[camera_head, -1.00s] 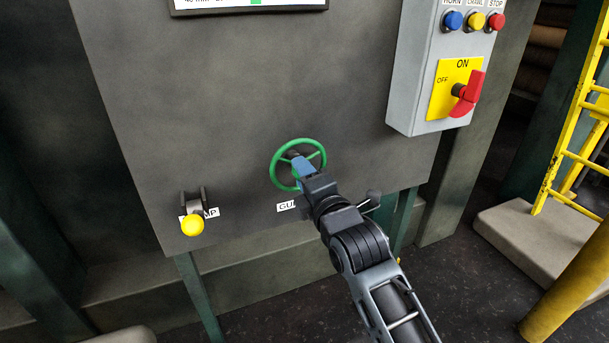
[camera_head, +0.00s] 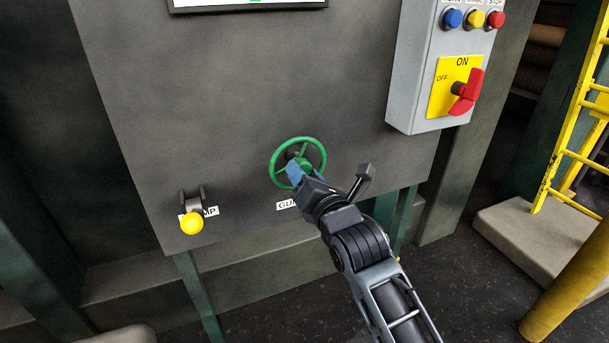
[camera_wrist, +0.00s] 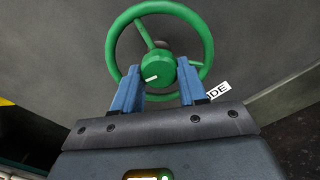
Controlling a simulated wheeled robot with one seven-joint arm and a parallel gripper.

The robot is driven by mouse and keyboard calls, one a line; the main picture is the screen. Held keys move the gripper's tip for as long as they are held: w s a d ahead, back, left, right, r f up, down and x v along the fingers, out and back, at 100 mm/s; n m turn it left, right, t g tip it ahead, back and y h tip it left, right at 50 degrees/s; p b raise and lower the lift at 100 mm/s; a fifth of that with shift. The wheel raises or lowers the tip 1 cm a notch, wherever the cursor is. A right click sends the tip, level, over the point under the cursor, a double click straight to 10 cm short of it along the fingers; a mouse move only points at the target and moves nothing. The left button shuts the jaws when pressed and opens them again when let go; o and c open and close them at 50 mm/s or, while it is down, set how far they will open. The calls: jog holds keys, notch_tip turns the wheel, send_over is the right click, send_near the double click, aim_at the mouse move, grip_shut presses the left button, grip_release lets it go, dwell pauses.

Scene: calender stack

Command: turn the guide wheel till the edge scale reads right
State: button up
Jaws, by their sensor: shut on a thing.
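The green guide wheel (camera_head: 323,155) is on the dark grey panel. The wrist view shows its rim (camera_wrist: 207,45), spokes and round hub (camera_wrist: 157,70) with a white mark pointing left and slightly down. My gripper (camera_head: 294,174) is at the wheel, its blue fingers (camera_wrist: 160,82) on either side of the hub, shut on it. The edge scale's display (camera_head: 250,6) is cut off by the top of the head view. A sliver of green shows at its lower edge; its reading cannot be seen.
A lever with a yellow knob (camera_head: 191,223) is left of the wheel. A grey control box (camera_head: 415,95) with a red switch handle (camera_head: 467,92) at ON and several buttons is at upper right. A yellow ladder (camera_head: 570,155) stands far right.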

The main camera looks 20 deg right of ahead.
jog(key=shift+f+n, duration=0.15)
jog(key=shift+n, duration=0.15)
jog(key=o, duration=1.1)
jog(key=shift+c, duration=0.2)
jog(key=shift+s, duration=0.1)
jog(key=s+b, duration=0.1)
jog(key=s, duration=0.6)
jog(key=shift+s, duration=0.35)
